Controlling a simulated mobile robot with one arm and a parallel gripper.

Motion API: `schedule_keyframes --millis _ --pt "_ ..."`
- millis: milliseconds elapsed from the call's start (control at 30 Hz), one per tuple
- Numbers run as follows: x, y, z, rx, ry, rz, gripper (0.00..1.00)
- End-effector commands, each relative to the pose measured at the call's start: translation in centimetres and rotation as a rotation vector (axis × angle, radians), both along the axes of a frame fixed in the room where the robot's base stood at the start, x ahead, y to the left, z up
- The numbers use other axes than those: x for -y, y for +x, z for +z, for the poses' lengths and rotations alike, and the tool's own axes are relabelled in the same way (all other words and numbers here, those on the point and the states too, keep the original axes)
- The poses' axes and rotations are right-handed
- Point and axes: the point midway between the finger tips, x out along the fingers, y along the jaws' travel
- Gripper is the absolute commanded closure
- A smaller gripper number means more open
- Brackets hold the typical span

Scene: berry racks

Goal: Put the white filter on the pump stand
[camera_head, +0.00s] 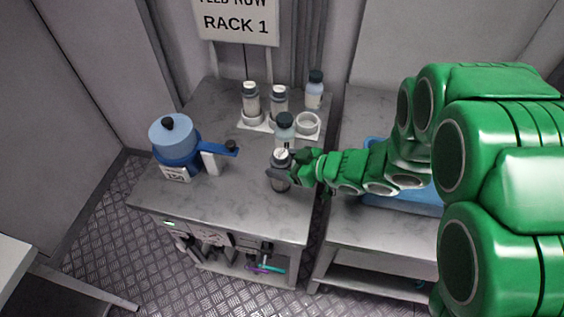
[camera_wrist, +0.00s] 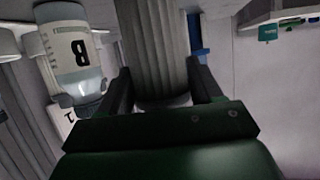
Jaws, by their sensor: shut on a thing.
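My gripper (camera_head: 284,172) is shut on a grey ribbed cylinder (camera_head: 281,184) with a pale top, near the right edge of the grey worktop. The cylinder fills the space between my fingers in the wrist view (camera_wrist: 158,40). I cannot tell whether its base touches the worktop. Two similar capped cylinders, one at the left (camera_head: 251,101) and one beside it (camera_head: 279,98), stand in a white rack (camera_head: 250,125) behind. An empty white ring (camera_head: 308,123) sits at the rack's right. I cannot tell which part is the pump stand.
A teal-capped bottle (camera_head: 285,128) stands just behind my gripper; a bottle marked B (camera_wrist: 77,52) shows in the wrist view. Another bottle (camera_head: 314,90) is farther back. A blue lidded pot (camera_head: 171,138) stands left. The worktop's front (camera_head: 230,205) is clear. A blue tray lies right.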

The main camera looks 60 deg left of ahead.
Motion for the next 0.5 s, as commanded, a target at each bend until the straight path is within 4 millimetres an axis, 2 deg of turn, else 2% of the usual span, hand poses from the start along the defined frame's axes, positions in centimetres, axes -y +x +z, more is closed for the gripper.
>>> schedule_keyframes --millis 133,167,300,333,500 --pt "0.01 0.01 -0.23 0.000 0.000 0.000 0.67" --pt "0.01 0.01 -0.27 0.000 0.000 0.000 0.34" --pt "0.00 0.01 -0.22 0.000 0.000 0.000 0.12" --pt "0.00 0.01 -0.22 0.000 0.000 0.000 0.10" --pt "-0.01 0.01 -0.21 0.000 0.000 0.000 0.10"
